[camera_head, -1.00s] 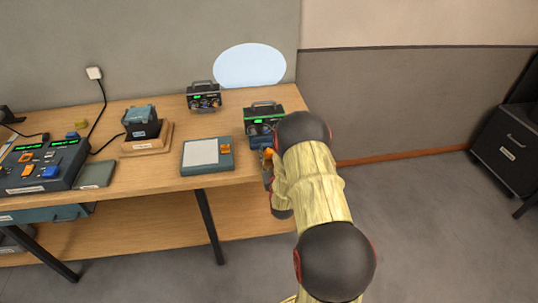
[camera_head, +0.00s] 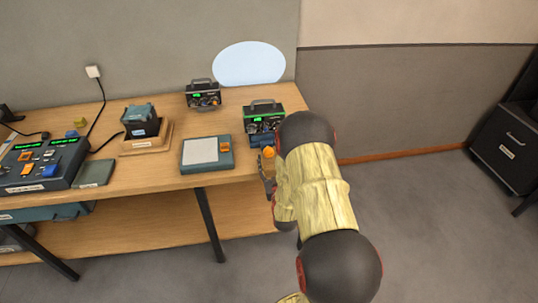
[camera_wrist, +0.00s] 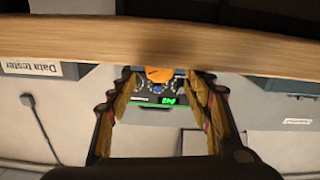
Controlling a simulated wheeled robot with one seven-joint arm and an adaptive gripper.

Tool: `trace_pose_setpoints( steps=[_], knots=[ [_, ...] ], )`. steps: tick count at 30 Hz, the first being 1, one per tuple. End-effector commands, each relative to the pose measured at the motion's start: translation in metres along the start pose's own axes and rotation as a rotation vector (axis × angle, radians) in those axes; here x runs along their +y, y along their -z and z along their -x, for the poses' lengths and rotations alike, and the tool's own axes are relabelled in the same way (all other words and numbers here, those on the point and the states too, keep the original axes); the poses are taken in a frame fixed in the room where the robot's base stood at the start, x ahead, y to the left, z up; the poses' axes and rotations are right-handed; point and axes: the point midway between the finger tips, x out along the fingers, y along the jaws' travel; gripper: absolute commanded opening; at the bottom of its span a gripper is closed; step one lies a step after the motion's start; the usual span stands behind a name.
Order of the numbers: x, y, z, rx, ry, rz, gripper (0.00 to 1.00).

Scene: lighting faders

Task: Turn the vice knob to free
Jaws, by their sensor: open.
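An orange knob-like part (camera_head: 268,152) shows at the right front of the table, just in front of a dark box with a green display (camera_head: 264,117). No label on the part is readable, so I cannot tell its setting. My gripper (camera_head: 266,178) is at the table's front edge, partly hidden by my arm. In the wrist view my gripper (camera_wrist: 162,112) is open, with nothing held. The orange part (camera_wrist: 158,74) appears between the spread fingers, beyond them, with the display box (camera_wrist: 150,100) behind it. Contact with the fingers cannot be seen.
The wooden table edge (camera_wrist: 160,45) crosses the wrist view close to the fingers. A flat teal device with an orange switch (camera_head: 207,155) lies left of my gripper. A smaller display box (camera_head: 203,95) and a dark device on a wooden base (camera_head: 146,143) stand farther off.

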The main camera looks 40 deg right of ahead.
Motion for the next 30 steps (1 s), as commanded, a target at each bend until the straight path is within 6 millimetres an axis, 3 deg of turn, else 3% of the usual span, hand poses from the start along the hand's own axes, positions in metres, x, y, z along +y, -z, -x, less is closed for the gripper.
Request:
trace_pose_setpoints(
  steps=[6, 12, 22, 30],
  knots=[
    [0.000, 0.000, 0.042, -0.002, 0.000, 0.000, 0.50],
    [0.000, 0.000, 0.062, -0.001, 0.000, 0.000, 0.50],
    [0.000, 0.000, 0.066, 0.000, 0.000, 0.000, 0.50],
    [0.002, 0.007, 0.063, 0.047, -0.008, 0.003, 0.40]
  ],
)
